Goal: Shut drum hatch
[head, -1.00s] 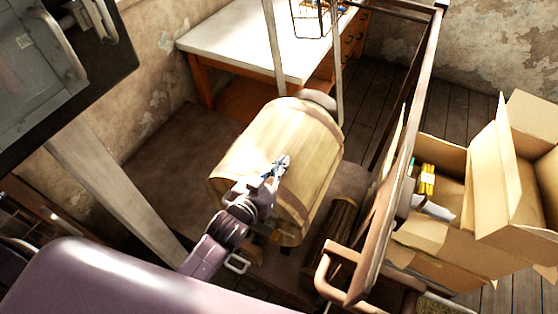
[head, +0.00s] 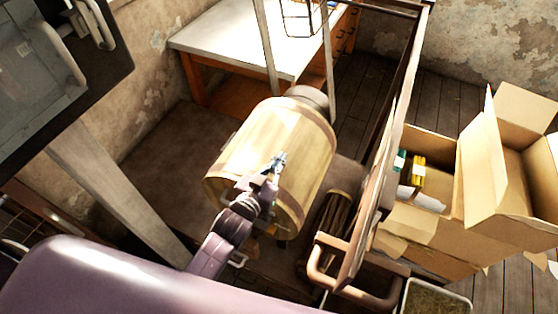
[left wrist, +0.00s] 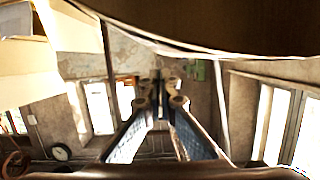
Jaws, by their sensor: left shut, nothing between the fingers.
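The drum (head: 292,135) is a pale wooden barrel with darker bands, lying tilted in a frame in the middle of the head view. I cannot make out its hatch as a separate part. My left gripper (head: 277,163) is in front of the drum's side in that view, shut and empty. I cannot tell whether it touches the wood. In the left wrist view the gripper's two fingers (left wrist: 161,103) point away from the camera, and a dark curved surface, perhaps the drum, fills the top. My right gripper is not in view.
A white-topped desk (head: 225,42) stands behind the drum. A rust-brown metal frame (head: 385,165) runs along the drum's right. Open cardboard boxes (head: 440,235) stand farther right. A grey machine panel (head: 35,75) is at upper left.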

